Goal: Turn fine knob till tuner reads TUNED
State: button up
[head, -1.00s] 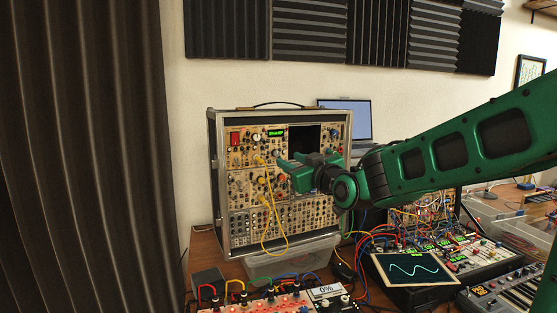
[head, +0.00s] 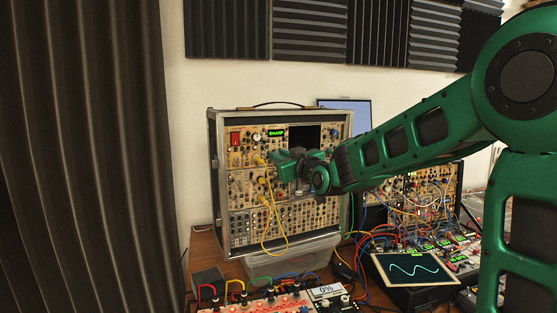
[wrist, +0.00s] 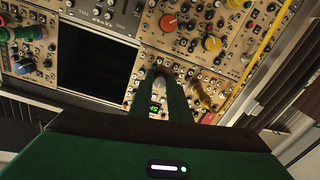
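The tuner display (head: 276,133) on the modular case (head: 212,180) glows green and appears to read SHARP in the head view. In the wrist view, which is turned round, part of a green readout (wrist: 155,109) shows between my fingers. My gripper (head: 277,162) is at the upper part of the panel, just below the display. Its two green fingers reach toward the panel in the wrist view (wrist: 160,78). A small grey knob (wrist: 160,83) lies between the fingertips. I cannot tell whether they touch it, and its label is unreadable.
A yellow patch cable (head: 268,232) hangs down the case front and also shows beside the panel in the wrist view (wrist: 262,48). A red knob (wrist: 168,22) and an orange knob (wrist: 211,43) are near. A tablet (head: 415,268) with a wave trace lies at lower right.

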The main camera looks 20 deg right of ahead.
grip_shut()
jog(key=n, duration=1.1)
jog(key=shift+a+n, duration=0.1)
jog(key=shift+n, duration=0.3)
jog(key=shift+f, duration=0.1)
dwell(0.4)
jog(key=o, duration=0.7)
grip_release()
jog(key=shift+s, duration=0.1)
jog(key=shift+c, duration=0.2)
